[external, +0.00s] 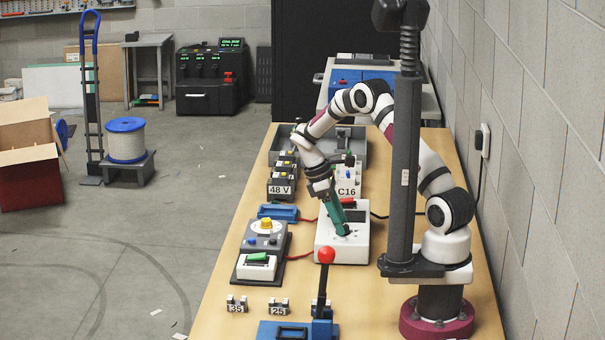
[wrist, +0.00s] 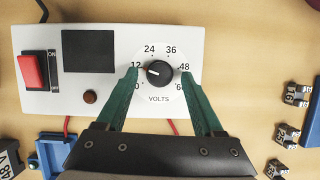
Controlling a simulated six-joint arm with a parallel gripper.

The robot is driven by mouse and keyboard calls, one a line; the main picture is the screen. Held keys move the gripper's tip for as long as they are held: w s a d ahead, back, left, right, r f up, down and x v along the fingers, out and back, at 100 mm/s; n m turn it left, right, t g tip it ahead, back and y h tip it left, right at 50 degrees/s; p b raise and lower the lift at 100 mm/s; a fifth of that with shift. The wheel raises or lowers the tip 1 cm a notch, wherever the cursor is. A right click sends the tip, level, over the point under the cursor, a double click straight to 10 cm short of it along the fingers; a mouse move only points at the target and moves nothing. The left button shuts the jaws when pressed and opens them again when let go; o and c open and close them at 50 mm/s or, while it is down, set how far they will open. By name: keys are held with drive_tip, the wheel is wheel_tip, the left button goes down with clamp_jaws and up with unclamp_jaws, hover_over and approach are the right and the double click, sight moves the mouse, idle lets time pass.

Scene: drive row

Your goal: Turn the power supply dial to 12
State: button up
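The power supply (external: 355,252) is a white box under my gripper; its panel (wrist: 35,103) fills the upper left of the wrist view. Its black dial (wrist: 159,73) sits in a ring of numbers from 0 up, labelled VOLTS. The dial's white mark points left and slightly up, roughly at the 12 (wrist: 136,64). My gripper (wrist: 161,72) is open, with one green finger on each side of the dial and gaps beside the knob. In the external view my gripper (external: 341,233) reaches down to the panel; the dial is hidden there.
The panel also has a red switch (wrist: 32,71), a dark display (wrist: 88,51) and a dark red lamp (wrist: 90,97). A grey unit with a yellow knob (external: 265,224) stands to the left. A red-knobbed lever (external: 326,256) rises in front. Small numbered blocks (wrist: 289,135) lie nearby.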

drive_tip(key=v, duration=1.5)
drive_tip(key=shift+r, duration=0.4)
drive_tip(key=s+d+r+m+y, duration=0.1)
drive_tip(key=s+d+r+m, duration=0.15)
drive_tip(key=d, duration=0.35)
drive_tip(key=s+d+r+m+g+y, duration=0.1)
drive_tip(key=d+r+m, duration=0.1)
drive_tip(key=d+m, duration=0.25)
drive_tip(key=s+d+r+m+y, duration=0.1)
drive_tip(key=d+r+m, duration=0.1)
drive_tip(key=d, duration=0.4)
drive_tip(key=s+d+f+m+y, duration=0.1)
drive_tip(key=s+d+f+m, duration=0.1)
drive_tip(key=s+d+m, duration=0.1)
drive_tip(key=s+d+f+m+y, duration=0.1)
drive_tip(key=s+d+f+m, duration=0.1)
drive_tip(key=s+m, duration=0.4)
drive_tip(key=s+d+f+m+t+y, duration=0.1)
drive_tip(key=s+d+m, duration=0.3)
drive_tip(key=s, duration=0.4)
drive_tip(key=shift+d+f+m, duration=0.25)
drive_tip(key=shift+f+m, duration=0.25)
drive_tip(key=shift+f, duration=0.2)
